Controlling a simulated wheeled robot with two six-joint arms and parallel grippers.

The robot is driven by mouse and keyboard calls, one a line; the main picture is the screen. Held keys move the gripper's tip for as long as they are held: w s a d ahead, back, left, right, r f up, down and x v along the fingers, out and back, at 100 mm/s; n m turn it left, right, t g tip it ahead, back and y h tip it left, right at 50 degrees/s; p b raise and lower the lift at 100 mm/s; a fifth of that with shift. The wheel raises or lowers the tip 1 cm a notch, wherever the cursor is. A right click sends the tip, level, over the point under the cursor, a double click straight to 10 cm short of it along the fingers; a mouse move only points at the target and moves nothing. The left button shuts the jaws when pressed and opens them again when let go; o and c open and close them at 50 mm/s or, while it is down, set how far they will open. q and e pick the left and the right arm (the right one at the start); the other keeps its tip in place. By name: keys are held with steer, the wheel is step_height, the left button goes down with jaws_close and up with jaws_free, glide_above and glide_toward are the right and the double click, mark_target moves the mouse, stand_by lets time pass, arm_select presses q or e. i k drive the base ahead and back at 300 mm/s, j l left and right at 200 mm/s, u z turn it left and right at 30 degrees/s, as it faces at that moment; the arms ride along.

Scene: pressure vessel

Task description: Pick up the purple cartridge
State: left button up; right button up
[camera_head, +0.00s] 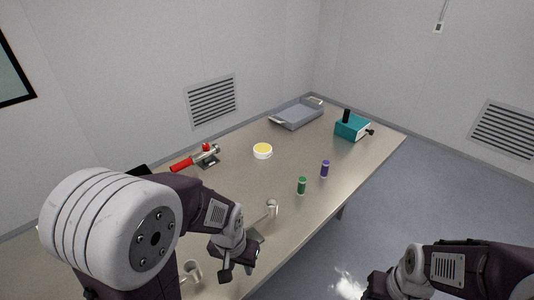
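The purple cartridge (325,169) stands upright on the table, toward its right edge. A green cartridge (302,186) stands upright just in front of it and to its left, apart from it. My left gripper (237,271) is over the near part of the table, well short of the purple cartridge. Its fingers point down and look spread apart, with nothing seen between them. My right arm comes in at the lower right, off the table's right side. My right gripper's fingers are cut off by the bottom of the picture.
The table (235,182) has a grey tray (297,114) at the far end and a teal box (352,127) with a black knob. A yellow-topped round container (263,151), a red-handled tool (196,158) and small beige pieces (272,207) stand around. The table is clear around the purple cartridge.

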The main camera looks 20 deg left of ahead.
mark_target(325, 164)
steer(key=i+l+u, duration=0.15)
steer(key=i+l, duration=0.15)
steer(key=i+l+u, duration=0.15)
steer(key=l, duration=0.25)
steer(key=i+l+u, duration=0.15)
steer(key=i+l, duration=0.25)
steer(key=i+l+u, duration=0.15)
steer(key=l, duration=0.25)
steer(key=i+l+u, duration=0.15)
steer(key=i+l, duration=0.15)
steer(key=l, duration=0.15)
